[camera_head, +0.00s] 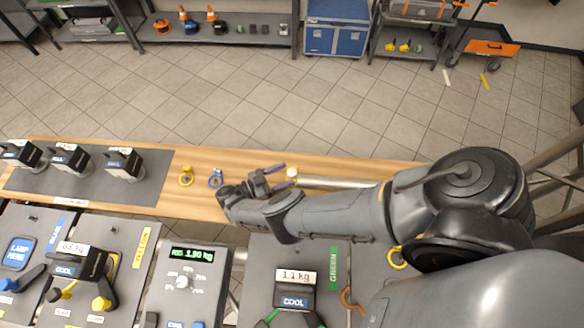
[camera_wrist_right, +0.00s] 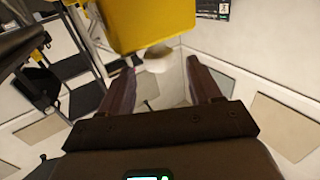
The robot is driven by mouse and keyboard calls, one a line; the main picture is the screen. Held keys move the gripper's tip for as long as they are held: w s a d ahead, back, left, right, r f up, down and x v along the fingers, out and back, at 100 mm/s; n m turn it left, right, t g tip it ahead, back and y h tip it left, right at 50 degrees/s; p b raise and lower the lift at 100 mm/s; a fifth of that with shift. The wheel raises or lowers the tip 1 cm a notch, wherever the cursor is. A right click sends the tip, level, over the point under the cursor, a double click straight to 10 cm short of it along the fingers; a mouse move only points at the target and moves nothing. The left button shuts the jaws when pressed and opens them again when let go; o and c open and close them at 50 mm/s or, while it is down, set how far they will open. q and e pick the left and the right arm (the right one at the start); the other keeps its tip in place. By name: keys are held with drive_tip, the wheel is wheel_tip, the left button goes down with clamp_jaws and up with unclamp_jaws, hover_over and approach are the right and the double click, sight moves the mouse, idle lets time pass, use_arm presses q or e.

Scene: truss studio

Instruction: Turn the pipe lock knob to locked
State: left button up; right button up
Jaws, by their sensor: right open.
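A pale metal pipe (camera_head: 340,183) lies along the wooden bench, partly hidden by my right arm. The knob's lock setting is not readable. My left gripper is not in view.
Several lamp panels and scales stand nearer, below the bench. A yellow block (camera_wrist_right: 145,22) fills the wrist view's top.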

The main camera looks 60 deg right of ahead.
sight(292, 172)
drive_tip(key=shift+p+x, duration=0.6)
drive_tip(key=shift+x, duration=1.2)
drive_tip(key=c, duration=0.9)
